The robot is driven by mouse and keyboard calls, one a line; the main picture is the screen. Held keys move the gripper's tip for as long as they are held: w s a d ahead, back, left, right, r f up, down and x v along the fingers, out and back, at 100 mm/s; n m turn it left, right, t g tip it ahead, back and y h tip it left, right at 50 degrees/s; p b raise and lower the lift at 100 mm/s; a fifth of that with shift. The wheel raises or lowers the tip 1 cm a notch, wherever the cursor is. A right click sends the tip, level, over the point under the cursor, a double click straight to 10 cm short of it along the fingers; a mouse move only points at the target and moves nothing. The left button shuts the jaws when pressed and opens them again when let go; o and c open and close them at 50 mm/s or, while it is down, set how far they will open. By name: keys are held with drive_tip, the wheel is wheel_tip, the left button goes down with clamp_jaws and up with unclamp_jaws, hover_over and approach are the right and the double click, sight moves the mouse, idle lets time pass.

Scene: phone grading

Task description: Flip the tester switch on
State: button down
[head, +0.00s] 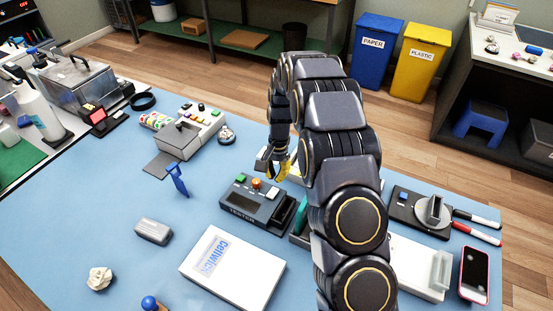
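The tester (236,204) is a dark grey box on the blue bench mat, marked TESTER on its front, with a small screen. My arm covers the area to the right.
A white Cellwipes box (240,272) lies in front of the tester. A grey machine with colored buttons (190,133) stands behind left. A phone (473,274) lies far right. Clear mat lies left of the tester.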

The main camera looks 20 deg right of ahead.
sight(274, 196)
drive_tip(key=f, duration=0.6)
drive_tip(key=shift+s+a, duration=0.3)
drive_tip(key=shift+f, duration=0.1)
drive_tip(key=shift+s+a+f+t+h, duration=0.1)
drive_tip(key=shift+s+f+t+h, duration=0.1)
drive_tip(key=shift+t+h, duration=0.1)
drive_tip(key=shift+f+t+h, duration=0.25)
drive_tip(key=shift+t+h, duration=0.25)
drive_tip(key=shift+w+d+r, duration=0.15)
drive_tip(key=shift+w+d, duration=0.4)
drive_tip(key=shift+w, duration=0.1)
